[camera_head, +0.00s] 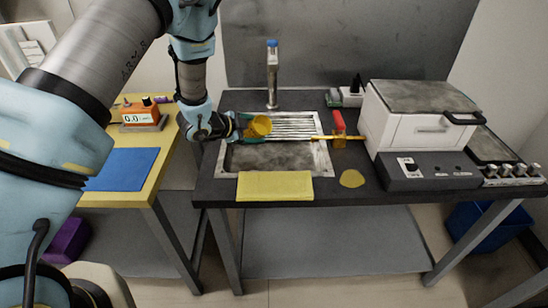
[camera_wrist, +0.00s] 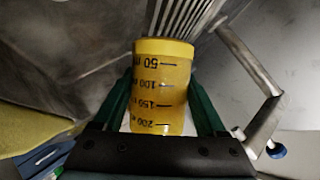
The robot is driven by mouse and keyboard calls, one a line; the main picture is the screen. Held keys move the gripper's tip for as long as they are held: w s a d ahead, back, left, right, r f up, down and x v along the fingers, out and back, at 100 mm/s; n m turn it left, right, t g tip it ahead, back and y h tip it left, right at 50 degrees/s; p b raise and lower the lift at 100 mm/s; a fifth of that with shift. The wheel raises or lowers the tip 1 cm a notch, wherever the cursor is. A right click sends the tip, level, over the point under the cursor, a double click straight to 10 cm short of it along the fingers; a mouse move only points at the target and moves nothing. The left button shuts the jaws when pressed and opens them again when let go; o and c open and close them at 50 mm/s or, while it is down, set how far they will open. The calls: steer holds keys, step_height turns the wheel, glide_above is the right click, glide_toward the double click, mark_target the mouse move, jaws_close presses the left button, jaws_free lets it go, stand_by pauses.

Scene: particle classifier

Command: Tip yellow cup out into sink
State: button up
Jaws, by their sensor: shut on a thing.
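The yellow cup (camera_head: 259,126) is tilted over the back left part of the sink (camera_head: 325,165), near its ribbed section (camera_head: 295,128). My gripper (camera_head: 246,126) is shut on the cup from the left. In the wrist view, the cup (camera_wrist: 162,90) sits between the dark green fingers (camera_wrist: 162,112) and shows volume marks, with 50 at the far end and 200 nearest the palm. I cannot tell how much is inside. No stream shows leaving it. The basin (camera_wrist: 85,65) shows left of the cup in the wrist view.
A tap (camera_head: 272,75) stands behind the sink. A red-topped bottle (camera_head: 338,122) and a white machine (camera_head: 418,120) stand to the right. A yellow cloth (camera_head: 275,186) lies in front. A scale (camera_head: 143,115) and blue mat (camera_head: 122,170) are on the left table.

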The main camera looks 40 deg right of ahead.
steer(key=shift+r+m+t+b, duration=0.4)
steer(key=shift+m+t, duration=0.1)
steer(key=shift+t, duration=0.1)
stand_by(0.7)
steer(key=shift+f+m+t+b, duration=0.7)
steer(key=shift+m+t+b, duration=0.4)
steer(key=shift+b, duration=0.7)
stand_by(0.8)
steer(key=shift+s+d+r+m+t+b, duration=0.1)
steer(key=shift+s+r+m+t+b, duration=0.3)
steer(key=shift+s+t+b, duration=0.45)
stand_by(0.6)
steer(key=shift+s+r+m+t+h+b, duration=0.35)
steer(key=shift+r+m+t+b, duration=0.55)
steer(key=shift+b, duration=1)
stand_by(0.9)
